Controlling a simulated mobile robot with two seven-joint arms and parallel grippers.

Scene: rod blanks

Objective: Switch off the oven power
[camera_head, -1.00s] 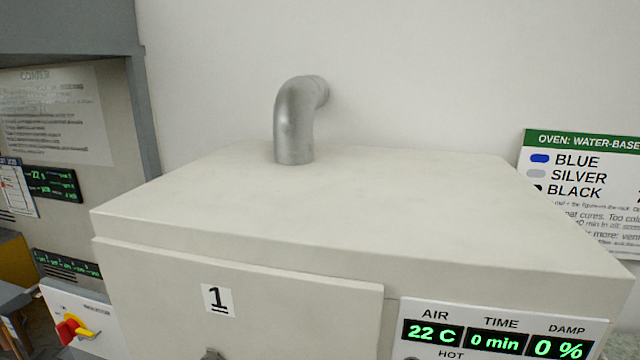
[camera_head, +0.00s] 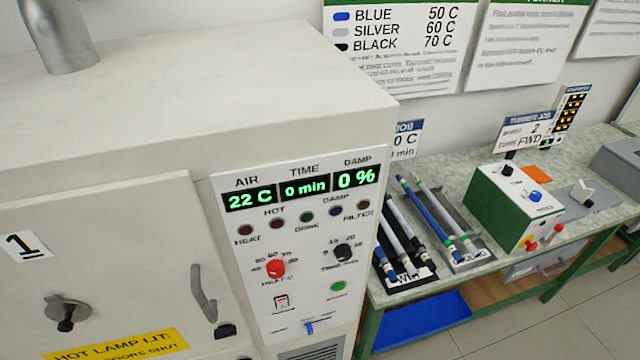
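The oven (camera_head: 200,95) is a large cream cabinet filling the left and middle. Its control panel (camera_head: 310,240) faces me and its displays (camera_head: 303,190) are lit green, reading 22 C, 0 min and 0 %. Below them are several dark lamps, a red knob (camera_head: 276,268), a black knob (camera_head: 343,251), a green button (camera_head: 337,286), a small rocker switch (camera_head: 282,302) and a blue slider (camera_head: 309,327). The switch's position is too small to tell. The oven door (camera_head: 110,270) looks shut. Neither of my grippers is in view.
Right of the oven stands a green-framed bench (camera_head: 480,165) with racks of blue, silver and black rods (camera_head: 425,215), a green-and-white machine (camera_head: 515,205) and a blue tray (camera_head: 425,318) below. Grey floor (camera_head: 520,325) is clear at the lower right. Posters (camera_head: 400,45) hang behind.

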